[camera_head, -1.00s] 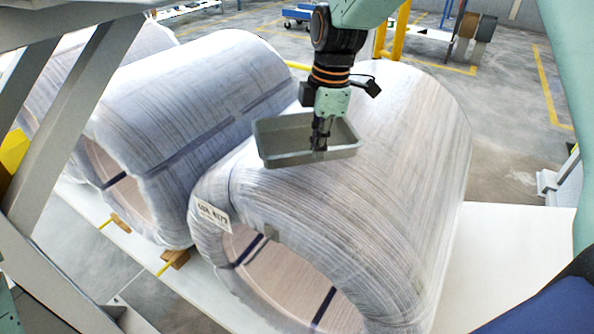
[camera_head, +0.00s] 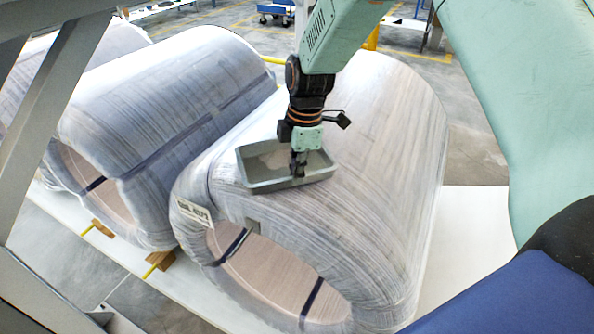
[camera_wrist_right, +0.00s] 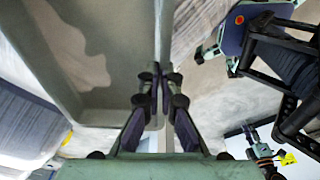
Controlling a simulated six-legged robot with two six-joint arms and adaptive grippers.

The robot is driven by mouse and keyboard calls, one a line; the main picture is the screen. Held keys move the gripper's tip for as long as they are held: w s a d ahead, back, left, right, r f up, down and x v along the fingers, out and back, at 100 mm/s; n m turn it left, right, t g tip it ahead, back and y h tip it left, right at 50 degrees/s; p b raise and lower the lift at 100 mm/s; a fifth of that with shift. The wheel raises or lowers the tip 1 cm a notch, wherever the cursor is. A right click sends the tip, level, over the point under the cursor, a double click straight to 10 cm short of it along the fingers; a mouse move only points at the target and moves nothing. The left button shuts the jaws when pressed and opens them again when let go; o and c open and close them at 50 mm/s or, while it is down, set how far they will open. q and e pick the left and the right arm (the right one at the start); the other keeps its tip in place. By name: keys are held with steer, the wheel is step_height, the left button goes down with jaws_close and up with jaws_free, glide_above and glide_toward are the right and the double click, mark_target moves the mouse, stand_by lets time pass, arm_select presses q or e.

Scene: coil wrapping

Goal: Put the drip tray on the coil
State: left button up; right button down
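The drip tray (camera_head: 258,186) is a shallow grey-green open box. It lies over the near upper part of the front wrapped coil (camera_head: 370,190), its opening facing up. I cannot tell whether its underside touches the wrap. My right gripper (camera_head: 298,172) points down and is shut on the tray's near wall. In the right wrist view the fingers (camera_wrist_right: 160,85) pinch the rim of the tray (camera_wrist_right: 120,60), with a paler patch on its floor. The coil's top continues clear behind the tray.
A second wrapped coil (camera_head: 165,100) lies to the left, close beside the front one. Both rest on a white platform (camera_head: 465,225) with wooden chocks (camera_head: 158,260). A label (camera_head: 194,212) is on the front coil's edge. A blue cart (camera_head: 275,10) stands far back.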

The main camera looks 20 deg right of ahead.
steer(key=c, duration=1.8)
jaws_free()
steer(key=shift+w+a+f, duration=0.1)
steer(key=shift+w+a, duration=0.05)
steer(key=shift+w, duration=0.05)
steer(key=shift+o, duration=1.4)
steer(key=shift+s, duration=0.25)
steer(key=shift+s+r, duration=0.1)
steer(key=shift+r, duration=0.1)
steer(key=shift+w, duration=0.25)
step_height(320, 180, up, 12)
steer(key=d, duration=0.1)
steer(key=shift+s+d+p, duration=0.15)
steer(key=shift+s+p, duration=0.15)
steer(key=shift+p, duration=0.15)
